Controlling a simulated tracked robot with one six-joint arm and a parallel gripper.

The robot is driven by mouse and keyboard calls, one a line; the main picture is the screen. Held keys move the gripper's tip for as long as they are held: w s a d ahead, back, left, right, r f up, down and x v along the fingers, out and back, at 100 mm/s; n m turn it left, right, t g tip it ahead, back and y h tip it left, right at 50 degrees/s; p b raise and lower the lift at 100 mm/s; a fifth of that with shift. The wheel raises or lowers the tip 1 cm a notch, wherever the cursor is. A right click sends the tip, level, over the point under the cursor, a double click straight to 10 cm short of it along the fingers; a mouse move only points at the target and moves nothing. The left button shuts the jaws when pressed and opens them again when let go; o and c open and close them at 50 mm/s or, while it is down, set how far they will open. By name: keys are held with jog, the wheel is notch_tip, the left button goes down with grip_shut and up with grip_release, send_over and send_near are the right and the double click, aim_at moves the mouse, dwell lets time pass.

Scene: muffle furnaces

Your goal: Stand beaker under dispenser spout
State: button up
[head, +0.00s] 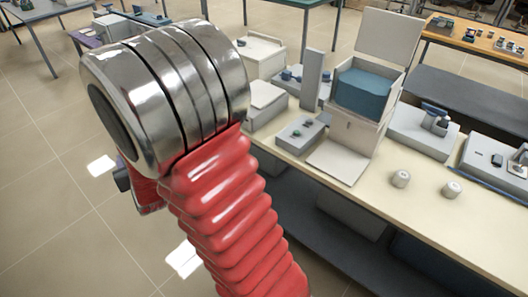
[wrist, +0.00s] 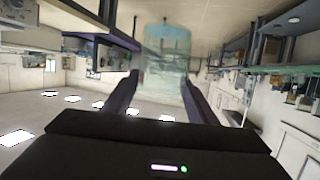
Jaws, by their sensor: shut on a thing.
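In the wrist view my gripper (wrist: 160,82) has its two dark fingers on either side of a clear beaker (wrist: 166,50), shut on it. The beaker is see-through with a pale blue-green tint and is held well out from the palm, with room background showing behind it. In the head view my red and silver arm fills the left and middle; the gripper and beaker cannot be made out there. I cannot pick out the dispenser or its spout with certainty in either view.
A long cream bench (head: 460,228) crosses the right side. On it stand an open furnace (head: 361,128) with a blue-grey interior, a grey upright block (head: 312,80), a balance-like device (head: 424,132) and two small pale pots (head: 401,179). Tiled floor (head: 50,190) is open at left.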

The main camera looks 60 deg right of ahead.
jog(key=s+d+f+m+g+h, duration=0.1)
jog(key=s+d+m+g+h, duration=0.35)
jog(key=s+d, duration=0.65)
jog(key=s+d+m+g+h, duration=0.45)
jog(key=s+d, duration=0.25)
jog(key=d, duration=0.7)
jog(key=s+d+f+m+g, duration=0.1)
jog(key=s+d+m+g, duration=0.1)
jog(key=s, duration=0.6)
jog(key=s+d+m+g, duration=0.3)
jog(key=s+m+g, duration=0.1)
jog(key=s, duration=0.5)
jog(key=s+d+f+m+g, duration=0.1)
jog(key=s+m+g, duration=0.3)
jog(key=s, duration=0.5)
jog(key=shift+d+f+g+y, duration=0.3)
jog(key=shift+d+g+y, duration=0.1)
jog(key=shift+d+g, duration=0.25)
jog(key=shift+d, duration=0.1)
jog(key=s+d+f, duration=0.1)
jog(key=d, duration=0.8)
jog(key=d+f, duration=0.2)
jog(key=d, duration=0.8)
jog(key=shift+s+d, duration=0.25)
jog(key=shift+s, duration=0.1)
